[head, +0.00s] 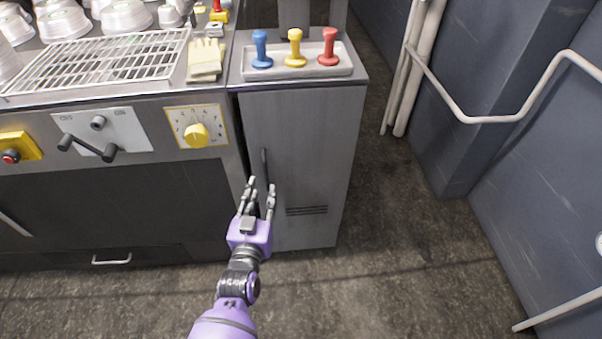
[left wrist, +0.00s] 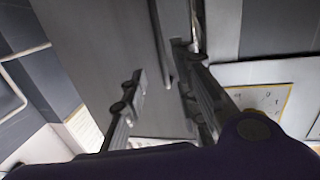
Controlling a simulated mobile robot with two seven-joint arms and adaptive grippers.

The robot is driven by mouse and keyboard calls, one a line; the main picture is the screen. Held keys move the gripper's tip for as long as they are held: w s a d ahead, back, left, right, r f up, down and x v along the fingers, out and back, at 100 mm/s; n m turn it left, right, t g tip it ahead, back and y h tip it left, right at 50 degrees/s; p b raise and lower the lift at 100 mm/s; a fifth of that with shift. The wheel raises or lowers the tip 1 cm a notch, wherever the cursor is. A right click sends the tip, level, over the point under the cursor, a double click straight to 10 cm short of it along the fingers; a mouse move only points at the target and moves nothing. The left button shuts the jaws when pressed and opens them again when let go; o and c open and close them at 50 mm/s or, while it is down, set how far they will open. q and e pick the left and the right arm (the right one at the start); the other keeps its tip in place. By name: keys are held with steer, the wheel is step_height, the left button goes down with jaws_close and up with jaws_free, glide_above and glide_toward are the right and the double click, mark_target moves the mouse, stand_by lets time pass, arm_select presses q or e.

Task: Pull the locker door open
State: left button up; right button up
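The locker (head: 300,130) is a grey metal cabinet at the right end of the counter, with a vent slot low on its door. Its door looks shut. A dark vertical handle (head: 264,165) is on the door's left side; it also shows in the left wrist view (left wrist: 164,48). My left gripper (head: 262,184) is open at the handle's lower end, pointing at the door. In the left wrist view its fingers (left wrist: 162,70) are apart, with the handle between them, nearer the right finger. I cannot tell whether they touch it. My right gripper is not in view.
On the locker top, a tray (head: 300,70) holds blue, yellow and red knobbed pieces. Left is a counter with a wire rack (head: 100,62), gloves (head: 205,60) and a yellow dial (head: 196,134). Open floor (head: 400,230) lies right of the locker, before a pipe (head: 480,119) on the wall.

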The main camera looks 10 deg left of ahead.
mark_target(265, 171)
arm_select(q)
steer(key=w, duration=0.5)
steer(key=w+a, duration=0.1)
steer(key=w, duration=0.1)
steer(key=shift+w+r+b, duration=0.3)
steer(key=shift+w+r, duration=0.05)
steer(key=shift+r, duration=0.05)
steer(key=shift+c, duration=0.5)
jaws_close()
